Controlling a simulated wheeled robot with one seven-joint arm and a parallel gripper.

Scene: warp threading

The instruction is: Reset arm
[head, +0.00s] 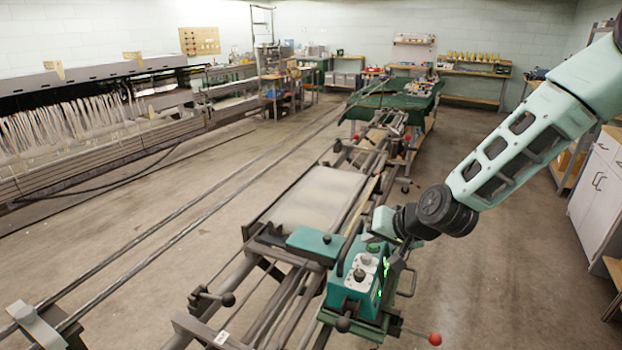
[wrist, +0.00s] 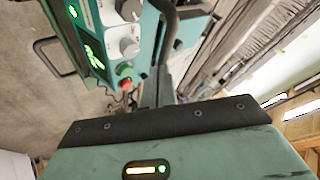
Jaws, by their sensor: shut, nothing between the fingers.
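My arm reaches in from the right in the head view, and my gripper (head: 376,242) is at its lower end, close above a teal threading machine (head: 347,288). The fingers are small and partly lost against the machine, but they look shut with nothing held. The machine has a grey panel with knobs, a dark upright handle and green lights. In the wrist view the green and black hand housing (wrist: 180,140) fills the lower part. The fingertips are hard to make out there.
The machine rides on a long metal frame (head: 305,200) with rails and a red-knobbed lever (head: 434,339). A green-covered table (head: 395,98) stands behind. White cabinets (head: 598,185) are at right, a loom (head: 90,120) at left. Open floor lies between the frame and cabinets.

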